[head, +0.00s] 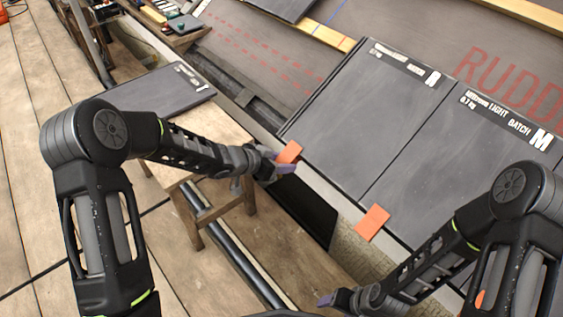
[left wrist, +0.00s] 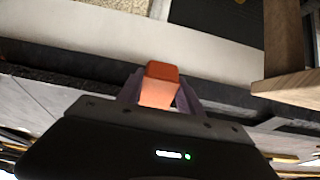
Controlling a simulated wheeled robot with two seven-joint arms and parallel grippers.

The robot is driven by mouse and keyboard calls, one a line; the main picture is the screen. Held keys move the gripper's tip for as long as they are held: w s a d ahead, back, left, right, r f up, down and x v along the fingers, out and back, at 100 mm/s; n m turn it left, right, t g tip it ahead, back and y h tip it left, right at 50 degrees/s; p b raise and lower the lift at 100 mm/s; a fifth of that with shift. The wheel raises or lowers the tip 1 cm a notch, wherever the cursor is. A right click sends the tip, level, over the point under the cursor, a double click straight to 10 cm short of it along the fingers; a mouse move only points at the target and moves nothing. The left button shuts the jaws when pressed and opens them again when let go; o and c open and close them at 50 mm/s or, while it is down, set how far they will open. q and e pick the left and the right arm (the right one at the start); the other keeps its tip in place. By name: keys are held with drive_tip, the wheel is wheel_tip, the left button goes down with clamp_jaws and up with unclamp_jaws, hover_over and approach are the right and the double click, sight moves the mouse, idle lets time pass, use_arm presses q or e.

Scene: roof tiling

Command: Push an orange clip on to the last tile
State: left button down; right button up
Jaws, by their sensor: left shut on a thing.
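My left gripper (head: 284,166) is shut on an orange clip (head: 289,152), near the lower left corner of the dark tile marked R (head: 375,105). The clip also shows between the fingers in the left wrist view (left wrist: 160,84). I cannot tell whether it touches the tile. A second orange clip (head: 372,222) sits at the lower edge, where that tile meets the tile marked M (head: 465,160). My right gripper (head: 338,299) is low in the head view, away from the tiles; its fingers are too small to read. Another orange patch shows behind my right arm.
A wooden stool (head: 226,128) with a loose dark tile (head: 160,88) stands left of the roof edge, close under my left arm. A tray with tools (head: 180,25) stands at the top. Plank floor lies at left.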

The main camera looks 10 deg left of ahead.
use_arm(q)
drive_tip(key=shift+w+d+r+p, duration=0.3)
drive_tip(key=shift+w+r+p, duration=0.05)
drive_tip(key=shift+w+r, duration=0.1)
idle(0.3)
drive_tip(key=c, duration=0.7)
unclamp_jaws()
drive_tip(key=shift+f, duration=0.1)
drive_tip(key=shift+s, duration=0.1)
